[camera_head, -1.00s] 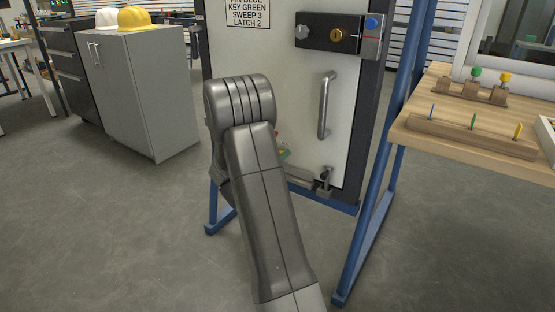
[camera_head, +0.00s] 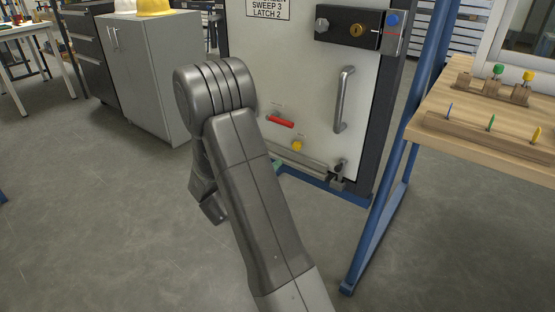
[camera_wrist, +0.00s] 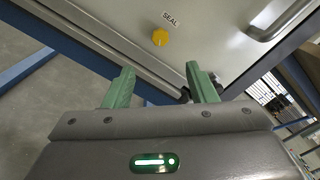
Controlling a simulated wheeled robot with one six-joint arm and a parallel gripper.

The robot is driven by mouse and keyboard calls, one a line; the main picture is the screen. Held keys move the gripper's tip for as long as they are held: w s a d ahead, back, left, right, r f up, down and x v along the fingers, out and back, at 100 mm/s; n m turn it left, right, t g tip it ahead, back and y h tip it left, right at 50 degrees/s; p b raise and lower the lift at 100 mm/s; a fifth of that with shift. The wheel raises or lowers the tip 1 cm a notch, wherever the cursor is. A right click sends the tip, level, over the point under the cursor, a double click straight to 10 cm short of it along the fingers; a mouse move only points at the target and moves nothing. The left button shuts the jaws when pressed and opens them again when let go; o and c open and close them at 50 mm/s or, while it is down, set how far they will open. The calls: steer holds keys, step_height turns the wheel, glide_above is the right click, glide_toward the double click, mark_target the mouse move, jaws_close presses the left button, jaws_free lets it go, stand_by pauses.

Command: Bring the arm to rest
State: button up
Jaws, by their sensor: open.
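My arm shows in the head view as a grey bent link in front of the container door (camera_head: 305,75). My gripper (camera_wrist: 162,88) shows in the wrist view with two green fingers spread apart and nothing between them. It is open, near the lower part of the door. In the head view the gripper is mostly hidden behind my arm. A yellow knob (camera_wrist: 160,37) marked SEAL lies beyond the fingertips; it also shows in the head view (camera_head: 297,145). The door's grey pull handle (camera_head: 343,100) is upright on the right.
A blue frame post (camera_head: 385,200) stands right of the door. A wooden bench (camera_head: 470,115) with coloured keys in racks is at the right. A grey cabinet (camera_head: 150,80) with hard hats stands at the left. The floor (camera_head: 110,230) at the front left is clear.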

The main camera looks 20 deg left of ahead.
mark_target(295, 147)
steer(key=shift+s+a, duration=0.1)
steer(key=shift+s, duration=0.25)
steer(key=b+x, duration=0.3)
steer(key=x, duration=1.1)
steer(key=shift+f, duration=0.1)
steer(key=shift+s+a, duration=0.1)
